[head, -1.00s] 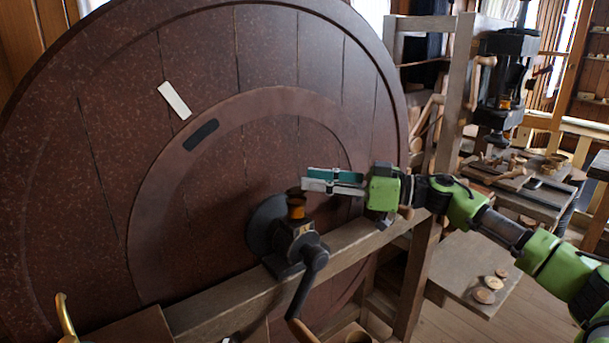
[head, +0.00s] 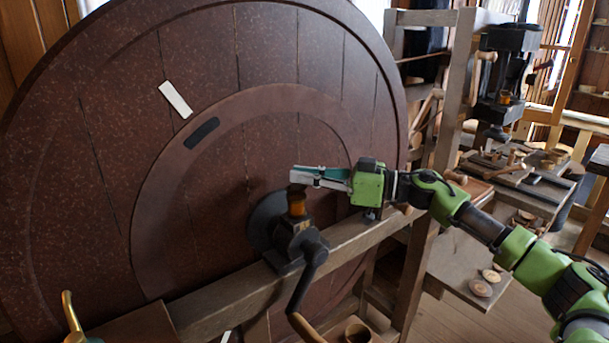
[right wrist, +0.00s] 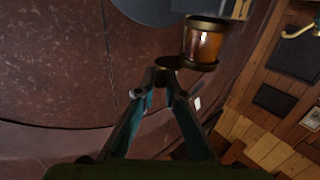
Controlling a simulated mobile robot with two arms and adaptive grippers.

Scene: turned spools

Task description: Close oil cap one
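The oil cup (head: 297,208) has amber glass and stands on the dark bearing housing in front of the big wheel. Its dark oil cap (head: 296,188) shows at its top in the head view. My right gripper (head: 292,175) is just above the cap, its fingers pointing left. In the right wrist view, the amber cup (right wrist: 204,45) shows near the top, and a dark brass disc, seemingly the cap (right wrist: 174,62), lies beside its rim, right at my fingertips (right wrist: 167,76). The tips are close together with a narrow gap. I cannot tell whether they touch the cap. My left gripper is not in view.
The big reddish-brown wheel (head: 90,130) fills the left. A crank handle (head: 310,270) projects from the housing on the wooden beam (head: 220,300). A brass spout (head: 70,312) stands at the lower left. A wooden post (head: 452,90) and cluttered benches stand at the right.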

